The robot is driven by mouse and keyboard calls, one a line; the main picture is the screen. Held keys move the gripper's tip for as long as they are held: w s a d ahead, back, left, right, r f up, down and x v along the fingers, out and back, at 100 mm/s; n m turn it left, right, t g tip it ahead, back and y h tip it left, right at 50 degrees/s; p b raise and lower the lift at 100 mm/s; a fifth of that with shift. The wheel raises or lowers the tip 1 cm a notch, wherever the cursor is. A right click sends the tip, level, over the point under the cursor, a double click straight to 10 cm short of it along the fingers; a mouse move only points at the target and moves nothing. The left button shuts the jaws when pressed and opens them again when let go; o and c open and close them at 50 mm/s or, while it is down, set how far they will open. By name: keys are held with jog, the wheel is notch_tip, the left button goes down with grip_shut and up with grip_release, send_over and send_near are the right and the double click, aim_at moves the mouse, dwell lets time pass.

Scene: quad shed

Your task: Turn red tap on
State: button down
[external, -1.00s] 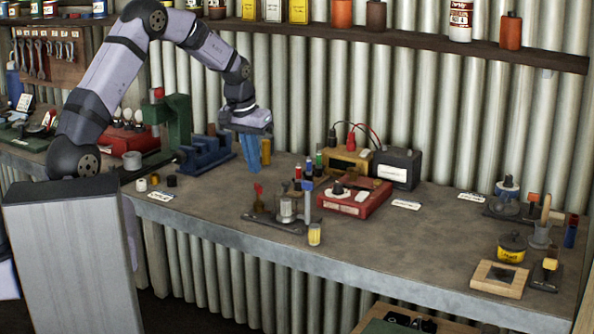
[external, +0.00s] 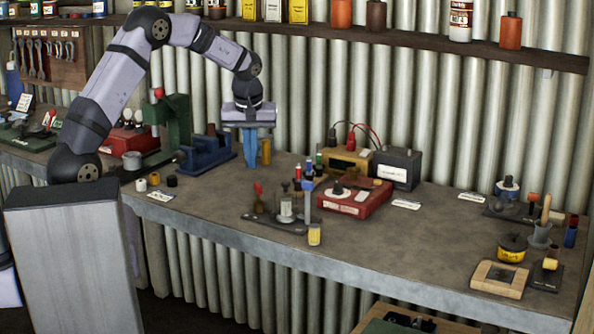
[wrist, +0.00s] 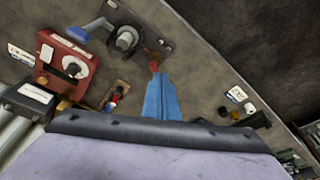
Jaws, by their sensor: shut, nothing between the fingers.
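The red tap (external: 258,189) has a small upright red handle. It stands at the left end of a dark base plate (external: 272,222) on the bench. In the wrist view the red tap (wrist: 153,66) shows just beyond my fingertips, partly hidden by them. My gripper (external: 250,167) points down with its blue fingers shut and empty, above the bench and behind the tap in the external view. My gripper (wrist: 158,78) also shows in the wrist view with the fingers together. I see a gap to the tap in the external view.
A metal cylinder (external: 286,207), a blue post (external: 308,200) and a yellow-capped piece (external: 314,235) share the plate area. A red box (external: 355,200) stands to its right. A blue vise (external: 208,154) stands left of my gripper.

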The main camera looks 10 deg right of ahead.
jog(key=shift+f, duration=0.1)
notch_tip(320, 180, down, 7)
jog(key=b, duration=0.5)
dwell(0.4)
jog(key=shift+w+d, duration=0.3)
jog(key=shift+w, duration=0.2)
dwell(1.3)
jog(key=shift+s+a, duration=0.2)
jog(key=shift+s, duration=0.15)
jog(key=shift+r, duration=0.2)
notch_tip(320, 180, up, 6)
jog(key=p, duration=0.4)
jog(key=shift+p, duration=0.35)
jog(key=shift+f, duration=0.1)
